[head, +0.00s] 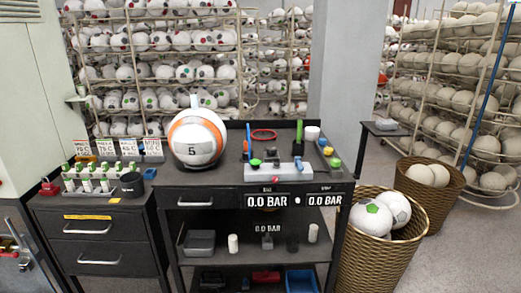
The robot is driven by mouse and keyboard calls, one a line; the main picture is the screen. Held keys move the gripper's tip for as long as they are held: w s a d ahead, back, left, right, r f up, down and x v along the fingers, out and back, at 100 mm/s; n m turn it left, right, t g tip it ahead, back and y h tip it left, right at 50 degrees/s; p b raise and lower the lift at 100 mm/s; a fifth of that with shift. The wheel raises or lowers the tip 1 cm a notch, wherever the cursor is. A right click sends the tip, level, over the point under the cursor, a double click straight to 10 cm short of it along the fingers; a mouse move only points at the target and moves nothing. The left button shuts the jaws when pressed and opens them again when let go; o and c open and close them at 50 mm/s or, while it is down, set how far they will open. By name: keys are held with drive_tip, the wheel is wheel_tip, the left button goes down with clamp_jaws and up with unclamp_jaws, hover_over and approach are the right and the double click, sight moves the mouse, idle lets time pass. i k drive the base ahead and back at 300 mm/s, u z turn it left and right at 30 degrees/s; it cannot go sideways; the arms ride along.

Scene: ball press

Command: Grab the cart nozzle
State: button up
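A dark cart (262,189) stands in the middle of the head view. On its top are a blue upright tool (248,137), a green upright tool (299,136) and a pale grey block (274,173) with small dark and green parts on it. I cannot tell which of these small parts is the nozzle. A white and orange ball (197,139) marked 5 sits on the left of the cart top and hides what is behind it. My gripper is not in view.
Two 0.0 BAR displays (267,201) are on the cart front. A drawer cabinet (100,235) with green-topped bottles stands left. A wicker basket (375,250) of balls stands close on the right. Ball racks (150,70) fill the back, beside a grey pillar (347,70).

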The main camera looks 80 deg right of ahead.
sight(245, 152)
drive_tip(key=z, duration=0.85)
drive_tip(key=i, duration=0.75)
drive_tip(key=z, duration=0.9)
